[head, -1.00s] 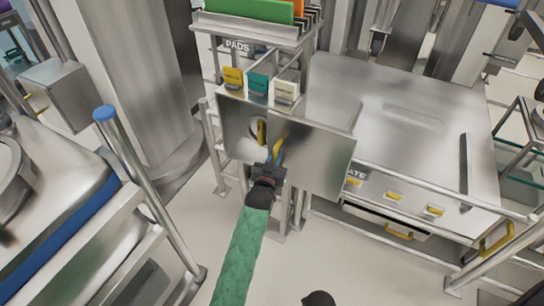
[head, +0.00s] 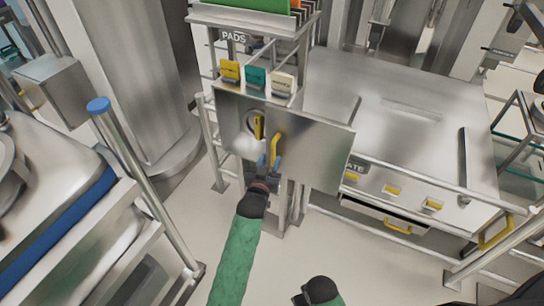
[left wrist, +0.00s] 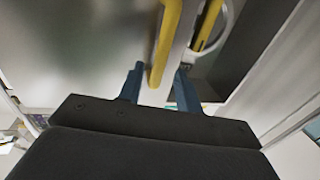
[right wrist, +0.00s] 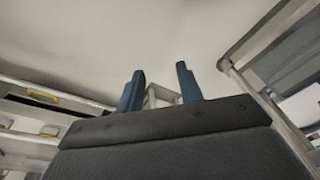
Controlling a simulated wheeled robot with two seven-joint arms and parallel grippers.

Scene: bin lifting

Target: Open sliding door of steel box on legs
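The steel box on legs (head: 228,106) stands in the middle of the head view. Its sliding door (head: 318,158) sits to the right, leaving an opening at the left. A round fitting with a yellow part (head: 258,126) and a pale shape show inside. The door's yellow handle (head: 276,148) is upright near the door's left edge. My left gripper (head: 269,162) is at the handle's lower end. In the left wrist view its fingers (left wrist: 158,85) are apart, with the handle (left wrist: 166,45) between them, nearer the left finger; contact is unclear. My right gripper (right wrist: 160,85) is open and empty.
A steel bench (head: 395,130) with a rail stands at the right. A blue-capped post (head: 98,105) and cart are at the left. Floor in front is clear.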

